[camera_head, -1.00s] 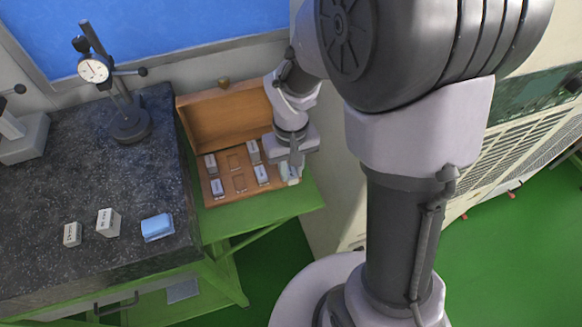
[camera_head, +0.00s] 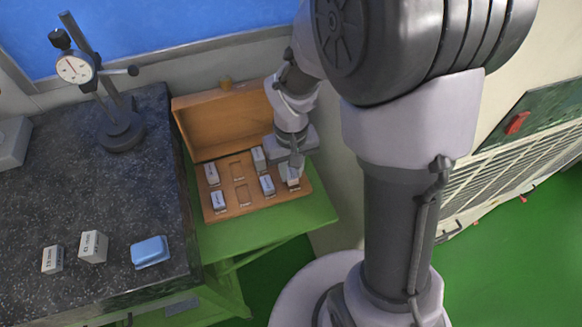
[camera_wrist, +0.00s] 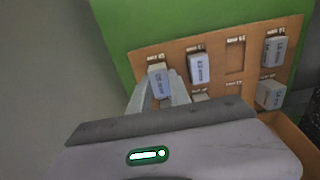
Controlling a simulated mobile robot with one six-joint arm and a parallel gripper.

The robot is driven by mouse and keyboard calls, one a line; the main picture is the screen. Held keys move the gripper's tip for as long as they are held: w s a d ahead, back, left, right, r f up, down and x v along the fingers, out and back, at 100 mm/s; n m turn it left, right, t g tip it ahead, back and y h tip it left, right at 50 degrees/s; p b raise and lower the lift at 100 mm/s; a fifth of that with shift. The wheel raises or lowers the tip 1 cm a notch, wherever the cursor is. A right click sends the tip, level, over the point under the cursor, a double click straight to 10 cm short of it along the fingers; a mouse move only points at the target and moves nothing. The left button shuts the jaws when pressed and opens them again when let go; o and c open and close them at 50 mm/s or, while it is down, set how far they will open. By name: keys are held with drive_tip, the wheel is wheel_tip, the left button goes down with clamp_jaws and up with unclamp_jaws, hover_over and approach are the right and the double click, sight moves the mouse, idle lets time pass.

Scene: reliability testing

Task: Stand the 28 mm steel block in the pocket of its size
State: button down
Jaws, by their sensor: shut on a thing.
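My gripper (camera_wrist: 160,92) is shut on a pale steel block (camera_wrist: 160,84) with dark print too small to read. In the head view my gripper (camera_head: 290,166) and the held block (camera_head: 292,182) are at the right end of the front row of the wooden box (camera_head: 228,212). The block is upright or slightly tilted at the end pocket there. I cannot tell whether its foot is in the pocket or above it. An empty pocket (camera_wrist: 235,58) shows in the wrist view. Other blocks stand in pockets, one beside the held block (camera_wrist: 200,68).
The box's open lid (camera_head: 222,118) stands behind it. On the dark granite plate (camera_head: 60,190) are two loose labelled blocks (camera_head: 53,259) (camera_head: 93,246), a blue item (camera_head: 151,252) and a dial gauge stand (camera_head: 120,130). The green table (camera_head: 245,232) is bare in front of the box.

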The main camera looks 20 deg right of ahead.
drive_tip(key=shift+f+b, duration=0.5)
drive_tip(key=shift+f, duration=0.05)
idle(0.4)
drive_tip(key=c, duration=1.1)
unclamp_jaws()
